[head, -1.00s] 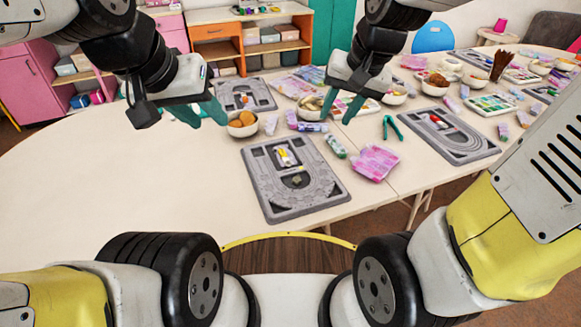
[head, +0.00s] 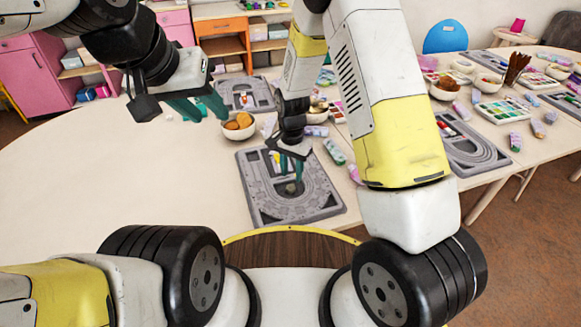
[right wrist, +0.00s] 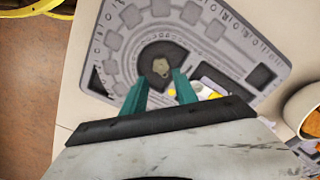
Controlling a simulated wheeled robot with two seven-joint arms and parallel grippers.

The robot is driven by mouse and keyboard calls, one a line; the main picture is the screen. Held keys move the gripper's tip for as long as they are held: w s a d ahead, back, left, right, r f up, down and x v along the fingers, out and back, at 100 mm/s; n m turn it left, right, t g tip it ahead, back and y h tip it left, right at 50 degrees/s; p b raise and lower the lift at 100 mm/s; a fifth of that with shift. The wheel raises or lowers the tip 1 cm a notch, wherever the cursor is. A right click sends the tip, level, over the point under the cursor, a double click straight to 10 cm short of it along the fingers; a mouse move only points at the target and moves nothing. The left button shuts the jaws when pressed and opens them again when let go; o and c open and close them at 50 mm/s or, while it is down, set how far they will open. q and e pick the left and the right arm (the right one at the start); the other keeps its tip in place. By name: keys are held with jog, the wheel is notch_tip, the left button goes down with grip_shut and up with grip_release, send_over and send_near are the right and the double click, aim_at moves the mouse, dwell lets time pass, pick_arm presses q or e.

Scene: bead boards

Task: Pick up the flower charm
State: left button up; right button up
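The flower charm (right wrist: 161,67) is a small dull olive-grey piece in the dark round recess of the near grey bead board (right wrist: 205,32). In the head view the charm (head: 291,188) shows just below my right gripper's fingers, on the board (head: 326,201). My right gripper (right wrist: 158,79) is open, with its teal fingers apart and pointing at the charm; nothing is between them. In the head view the right gripper (head: 287,172) hangs over the board. My left gripper (head: 203,108) is open and empty over the table, left of the board.
A bowl of orange-brown pieces (head: 239,126) stands behind the near board; its rim (right wrist: 302,104) shows in the right wrist view. Another bead board (head: 240,93) lies farther back and one (head: 472,150) to the right. The table's left side is clear.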

aim_at(291, 187)
notch_tip(291, 187, down, 6)
jog(key=shift+a+r, duration=0.1)
jog(key=shift+r, duration=0.05)
grip_shut()
jog(key=shift+r, duration=0.1)
